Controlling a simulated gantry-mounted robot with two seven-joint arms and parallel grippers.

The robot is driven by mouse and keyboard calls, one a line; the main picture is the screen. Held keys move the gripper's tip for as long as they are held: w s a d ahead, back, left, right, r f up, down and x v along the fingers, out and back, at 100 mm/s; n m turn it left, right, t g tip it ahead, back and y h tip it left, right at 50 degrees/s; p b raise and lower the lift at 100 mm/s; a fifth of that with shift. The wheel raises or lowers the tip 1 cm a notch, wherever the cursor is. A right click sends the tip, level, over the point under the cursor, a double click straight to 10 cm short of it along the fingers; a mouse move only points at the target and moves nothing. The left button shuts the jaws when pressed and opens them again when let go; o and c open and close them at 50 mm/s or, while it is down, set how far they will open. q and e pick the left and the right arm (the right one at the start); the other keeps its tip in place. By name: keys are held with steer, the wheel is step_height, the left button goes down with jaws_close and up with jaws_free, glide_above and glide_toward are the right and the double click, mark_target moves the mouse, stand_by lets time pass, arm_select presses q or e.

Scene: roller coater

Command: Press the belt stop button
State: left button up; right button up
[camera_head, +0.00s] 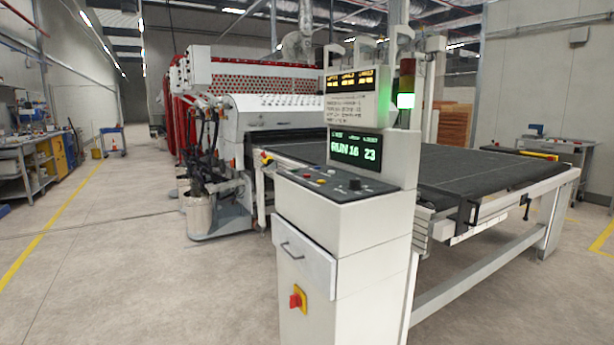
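A white control cabinet (345,255) stands in the centre foreground. Labels are too small to read, so I cannot tell which button is the belt stop. The belt table (480,170) extends behind the cabinet to the right. Neither of my grippers is in view.
A red-and-yellow switch (298,299) is on the cabinet's lower front, below a drawer-like handle (291,252). The roller coater (265,105) stands behind. The floor at left and front is clear.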

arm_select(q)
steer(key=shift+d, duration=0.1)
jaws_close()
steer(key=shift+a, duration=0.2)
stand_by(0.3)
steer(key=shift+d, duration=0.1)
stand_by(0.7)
